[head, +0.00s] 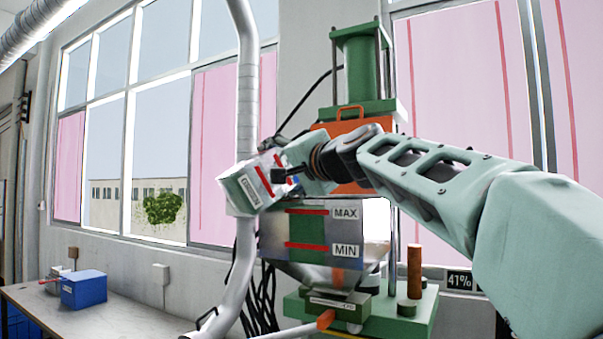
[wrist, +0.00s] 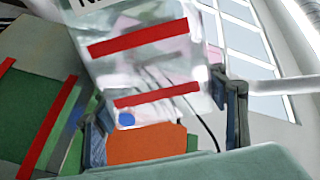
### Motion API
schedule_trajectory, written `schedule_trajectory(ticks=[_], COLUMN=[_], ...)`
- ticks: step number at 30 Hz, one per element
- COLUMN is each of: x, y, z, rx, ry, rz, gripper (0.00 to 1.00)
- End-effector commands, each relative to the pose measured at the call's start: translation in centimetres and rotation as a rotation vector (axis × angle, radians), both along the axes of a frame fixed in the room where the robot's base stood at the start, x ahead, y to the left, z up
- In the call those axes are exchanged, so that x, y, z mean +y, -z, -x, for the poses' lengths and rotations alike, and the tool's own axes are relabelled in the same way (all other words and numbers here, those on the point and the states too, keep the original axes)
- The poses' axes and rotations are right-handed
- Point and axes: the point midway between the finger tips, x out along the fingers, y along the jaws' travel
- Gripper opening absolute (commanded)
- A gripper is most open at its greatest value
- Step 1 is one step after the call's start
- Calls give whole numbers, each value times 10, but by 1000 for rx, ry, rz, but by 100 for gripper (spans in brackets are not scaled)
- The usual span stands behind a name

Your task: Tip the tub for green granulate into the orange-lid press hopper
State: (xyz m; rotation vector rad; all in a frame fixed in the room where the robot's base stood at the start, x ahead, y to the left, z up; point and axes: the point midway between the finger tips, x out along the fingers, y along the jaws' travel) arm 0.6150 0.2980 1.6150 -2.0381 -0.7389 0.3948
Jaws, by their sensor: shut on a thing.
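The tub (head: 240,191), pale with red stripes and a small label, is tilted at the upper left edge of the hopper. In the wrist view the tub (wrist: 150,72) looks see-through, with two red bars; I see no green in it. My gripper (head: 284,174) is shut on the tub, its fingers on either side of it in the wrist view. The press hopper (head: 340,255) has MAX and MIN marks, with green showing between its red lines. The orange lid (head: 345,186) stands raised behind the hopper. The hopper's opening is mostly hidden by my arm and the tub.
The green press (head: 362,62) rises behind the hopper. A pale vertical pipe (head: 247,90) runs close behind the tub. A blue box (head: 84,289) sits on a table (head: 130,322) at the lower left. Black cables hang beside the press.

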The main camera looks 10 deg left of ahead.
Motion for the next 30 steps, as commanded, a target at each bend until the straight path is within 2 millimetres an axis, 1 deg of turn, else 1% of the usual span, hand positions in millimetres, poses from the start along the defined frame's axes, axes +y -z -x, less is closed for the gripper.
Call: schedule_trajectory(ticks=[1, 2, 6, 14, 17, 18, 21, 24, 30], x=[6, 8, 14, 14, 16, 17, 21, 23, 21], y=[11, 12, 13, 13, 18, 21, 24, 24, 23], z=[3, 5, 9, 9, 10, 11, 13, 14, 12], rx=[-28, -46, -96, -101, -152, -188, -279, -334, -344], ry=[-1, -1, 0, 3, 4, 6, 8, 10, 14], rz=[41, 62, 126, 135, 194, 238, 348, 419, 437], gripper=[8, 8, 8, 8, 8, 8, 8, 8, 8])
